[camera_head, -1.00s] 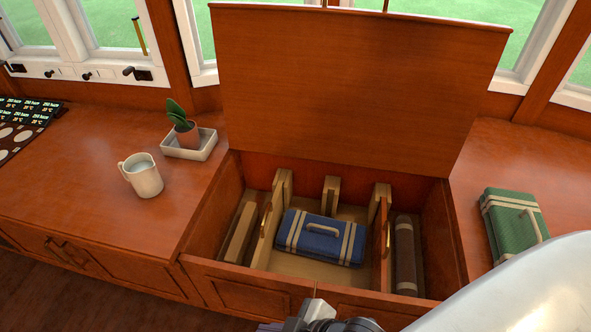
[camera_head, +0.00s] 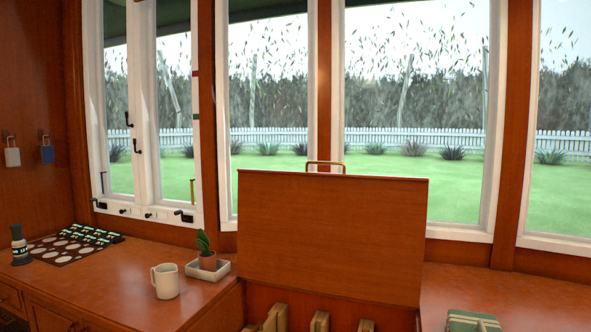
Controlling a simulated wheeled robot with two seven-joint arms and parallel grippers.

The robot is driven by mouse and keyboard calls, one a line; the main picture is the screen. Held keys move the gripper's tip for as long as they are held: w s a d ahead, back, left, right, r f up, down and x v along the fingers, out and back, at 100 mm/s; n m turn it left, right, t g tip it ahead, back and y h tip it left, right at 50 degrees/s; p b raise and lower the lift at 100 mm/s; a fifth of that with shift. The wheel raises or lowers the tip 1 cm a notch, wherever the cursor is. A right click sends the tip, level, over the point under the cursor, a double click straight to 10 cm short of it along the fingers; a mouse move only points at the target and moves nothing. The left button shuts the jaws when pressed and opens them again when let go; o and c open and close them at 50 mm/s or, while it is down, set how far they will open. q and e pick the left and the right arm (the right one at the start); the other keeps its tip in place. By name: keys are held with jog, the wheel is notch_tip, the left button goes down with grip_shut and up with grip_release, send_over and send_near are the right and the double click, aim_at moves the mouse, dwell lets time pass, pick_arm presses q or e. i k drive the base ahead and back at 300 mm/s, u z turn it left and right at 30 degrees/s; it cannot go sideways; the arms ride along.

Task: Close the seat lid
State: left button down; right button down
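The wooden seat lid (camera_head: 332,235) stands raised, nearly upright, in front of the windows. A brass-coloured handle (camera_head: 325,164) shows at its top edge. Below it the seat box is open; only the tops of pale wooden dividers (camera_head: 320,320) show at the bottom edge of the view. The rest of the box's inside is out of view. Neither of my grippers is in view.
A white mug (camera_head: 165,281) and a potted plant in a white tray (camera_head: 207,268) stand on the bench left of the box.

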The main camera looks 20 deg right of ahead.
aim_at(357, 236)
jog(key=u, duration=0.5)
jog(key=i, duration=1.75)
jog(key=z, duration=0.9)
